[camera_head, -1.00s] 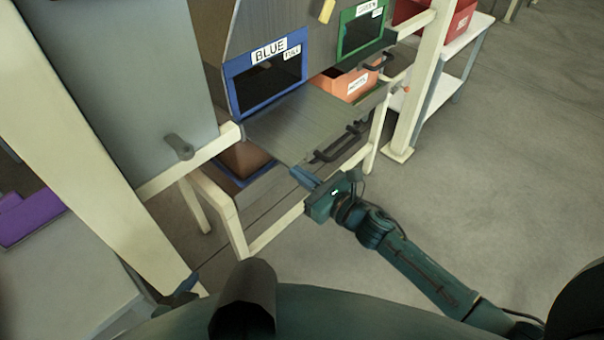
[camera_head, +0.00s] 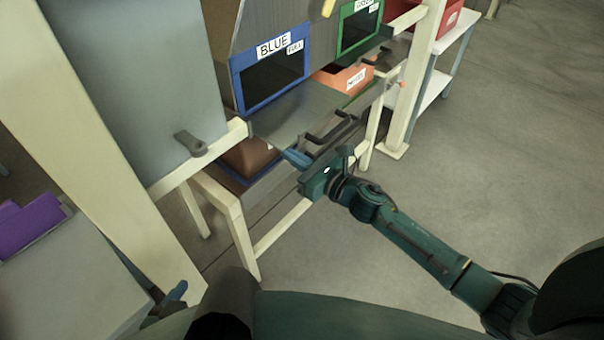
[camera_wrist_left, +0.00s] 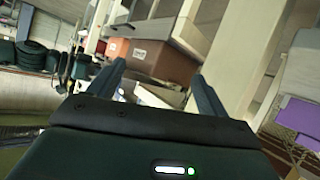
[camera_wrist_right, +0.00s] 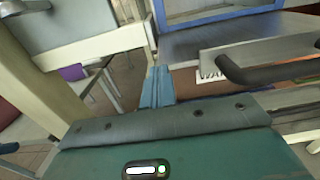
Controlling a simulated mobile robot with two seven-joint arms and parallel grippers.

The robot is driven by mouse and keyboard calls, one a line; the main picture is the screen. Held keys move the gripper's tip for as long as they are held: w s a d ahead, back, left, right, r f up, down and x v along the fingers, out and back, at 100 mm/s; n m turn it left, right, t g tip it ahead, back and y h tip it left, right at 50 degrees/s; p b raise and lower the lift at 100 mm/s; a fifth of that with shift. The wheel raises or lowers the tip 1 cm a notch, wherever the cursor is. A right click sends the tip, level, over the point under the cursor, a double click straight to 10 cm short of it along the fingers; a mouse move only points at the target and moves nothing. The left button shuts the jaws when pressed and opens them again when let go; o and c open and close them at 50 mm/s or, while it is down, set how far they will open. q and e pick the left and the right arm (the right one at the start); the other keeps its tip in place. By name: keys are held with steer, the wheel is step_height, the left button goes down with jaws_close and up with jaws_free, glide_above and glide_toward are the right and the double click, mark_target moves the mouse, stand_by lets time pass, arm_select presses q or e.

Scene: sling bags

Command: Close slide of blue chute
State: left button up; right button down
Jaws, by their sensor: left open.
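The blue chute has a blue-framed opening (camera_head: 270,83) labelled BLUE. Its grey slide (camera_head: 290,115) sticks out below the opening, with dark handles (camera_head: 333,131) along the front edge. In the right wrist view the slide (camera_wrist_right: 225,38) has its front lip and a dark handle (camera_wrist_right: 265,72) to the right of my fingers. My right gripper (camera_head: 294,158) is at the slide's near front corner. Its fingers are together in the right wrist view (camera_wrist_right: 157,88), with nothing seen between them; contact is hard to tell. My left gripper (camera_wrist_left: 158,85) is open and empty, low at left in the head view (camera_head: 176,291).
A green-framed chute (camera_head: 360,25) is beside the blue one. A brown bin (camera_head: 250,156) and an orange bin (camera_head: 345,77) sit below. Cream posts (camera_head: 225,205) stand close to my right gripper. A grey table with a purple bin (camera_head: 30,225) is at left. Open floor lies right.

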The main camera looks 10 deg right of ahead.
mark_target(263, 136)
steer(key=b+x, duration=0.4)
steer(key=x, duration=0.5)
steer(key=shift+f, duration=0.1)
steer(key=shift+w+a, duration=0.15)
steer(key=shift+w, duration=0.1)
steer(key=shift+w+a, duration=0.1)
steer(key=shift+r, duration=0.2)
arm_select(q)
steer(key=shift+s+a+r+t, duration=0.5)
steer(key=shift+s+a+t, duration=0.2)
steer(key=shift+a+t, duration=0.2)
arm_select(e)
steer(key=shift+r, duration=0.1)
steer(key=shift+r, duration=0.1)
arm_select(q)
steer(key=shift+f, duration=0.15)
